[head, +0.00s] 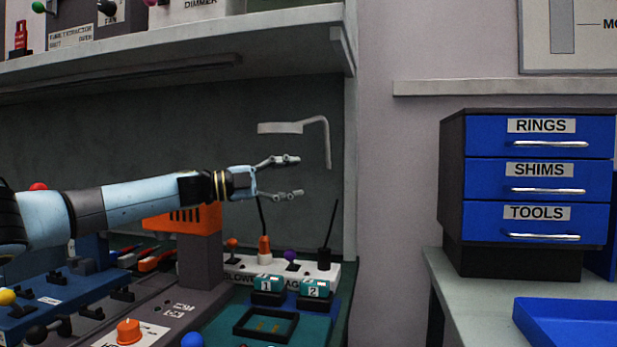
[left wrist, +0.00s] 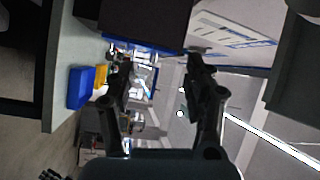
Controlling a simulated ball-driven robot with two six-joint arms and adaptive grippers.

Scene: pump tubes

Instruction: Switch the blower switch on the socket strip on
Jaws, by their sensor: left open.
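The white socket strip (head: 318,272) stands at the back of the bench, under the shelf. Its front label is partly hidden; "LOWE" and "AG" can be read. A small switch with an orange knob (head: 232,243) is at the strip's left end, above the blower lettering. A switch with a purple knob (head: 291,256) is further right. An orange plug (head: 264,246) with a cable is between them. My left gripper (head: 295,177) is open and empty, in the air above the strip and pointing right. Its two open fingers also show in the left wrist view (left wrist: 158,78). My right gripper is not visible.
An orange-topped grey post (head: 200,262) stands left of the strip. Teal blocks marked 1 and 2 (head: 314,288) sit in front of it. The shelf (head: 290,18) is overhead; a blue drawer cabinet (head: 538,150) is at right.

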